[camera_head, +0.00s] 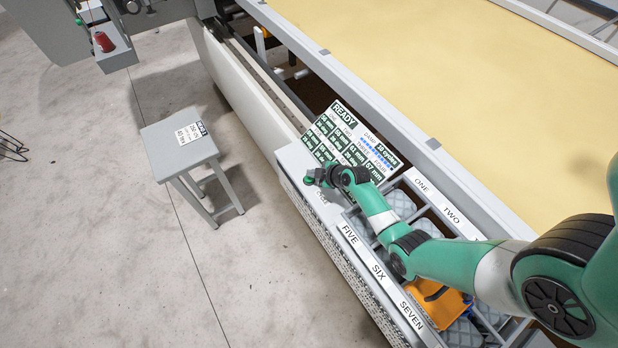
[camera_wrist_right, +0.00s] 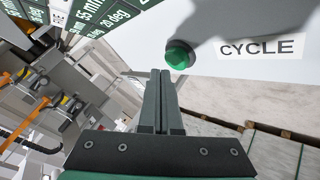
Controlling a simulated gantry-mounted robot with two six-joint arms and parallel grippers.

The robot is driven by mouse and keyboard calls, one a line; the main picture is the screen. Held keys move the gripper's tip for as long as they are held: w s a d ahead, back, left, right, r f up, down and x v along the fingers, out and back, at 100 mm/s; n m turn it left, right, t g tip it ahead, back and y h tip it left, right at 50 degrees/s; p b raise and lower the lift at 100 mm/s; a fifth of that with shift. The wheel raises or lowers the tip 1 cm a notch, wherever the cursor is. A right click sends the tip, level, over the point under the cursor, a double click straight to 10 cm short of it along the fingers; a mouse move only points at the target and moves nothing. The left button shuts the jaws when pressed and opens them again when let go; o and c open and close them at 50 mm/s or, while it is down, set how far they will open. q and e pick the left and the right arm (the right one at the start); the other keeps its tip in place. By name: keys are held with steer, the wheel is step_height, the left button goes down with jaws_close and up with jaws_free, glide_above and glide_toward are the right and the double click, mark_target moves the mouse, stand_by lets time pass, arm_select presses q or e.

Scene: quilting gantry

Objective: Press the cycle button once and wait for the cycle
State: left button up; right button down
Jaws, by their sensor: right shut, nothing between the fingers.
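The green round cycle button (camera_wrist_right: 181,54) with its dark collar stands on a white panel in the right wrist view. The label CYCLE (camera_wrist_right: 262,47) is to its right. My right gripper (camera_wrist_right: 160,76) is shut and empty, its fingertips just below and left of the button in that view. I cannot tell whether they touch it. My left gripper is not in view.
A tray with labels ONE, TWO, FIVE, SIX and SEVEN (camera_head: 412,315) lies under my right arm, with an orange item (camera_head: 440,298) in it. A grey stool (camera_head: 180,144) stands on the floor at left. A red button (camera_head: 104,42) is at upper left.

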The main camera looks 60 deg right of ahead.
mark_target(312, 179)
steer(key=shift+f, duration=0.1)
stand_by(0.5)
steer(key=shift+f+b, duration=0.35)
steer(key=shift+b, duration=0.15)
steer(key=shift+f+b, duration=0.55)
steer(key=shift+f, duration=0.05)
stand_by(0.4)
steer(key=shift+r, duration=0.15)
steer(key=shift+r+p, duration=0.85)
step_height(312, 179, up, 5)
steer(key=p, duration=0.4)
steer(key=shift+p, duration=0.3)
stand_by(1.1)
